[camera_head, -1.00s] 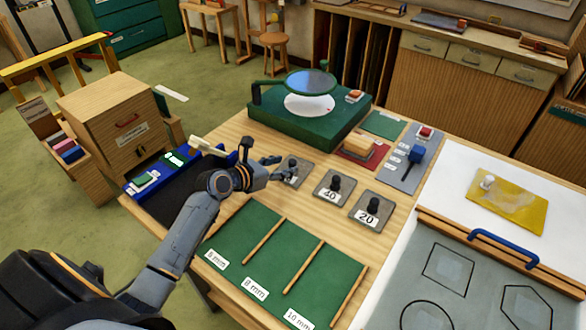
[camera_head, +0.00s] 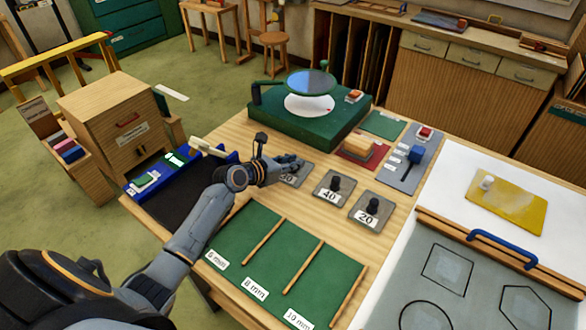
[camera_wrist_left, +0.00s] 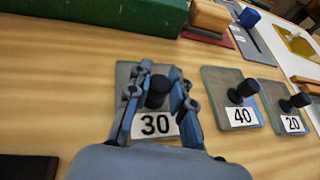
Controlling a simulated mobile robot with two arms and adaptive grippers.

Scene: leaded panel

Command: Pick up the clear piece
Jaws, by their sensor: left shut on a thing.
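My left gripper (camera_head: 296,163) is over the grey plate marked 30 (camera_head: 290,178). In the left wrist view its two fingers (camera_wrist_left: 160,88) are shut on the black knob (camera_wrist_left: 157,95) of that plate, one on each side. The plate (camera_wrist_left: 124,76) appears flat on the wooden table. I cannot tell which thing is the clear piece. My right gripper is not in view.
Knobbed plates marked 40 (camera_head: 332,187) and 20 (camera_head: 371,211) stand to the right. A green base with a round lens (camera_head: 310,82) is behind. A green mat (camera_head: 330,262) with wooden strips lies in front. A yellow sheet (camera_head: 508,203) lies on a white surface at right.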

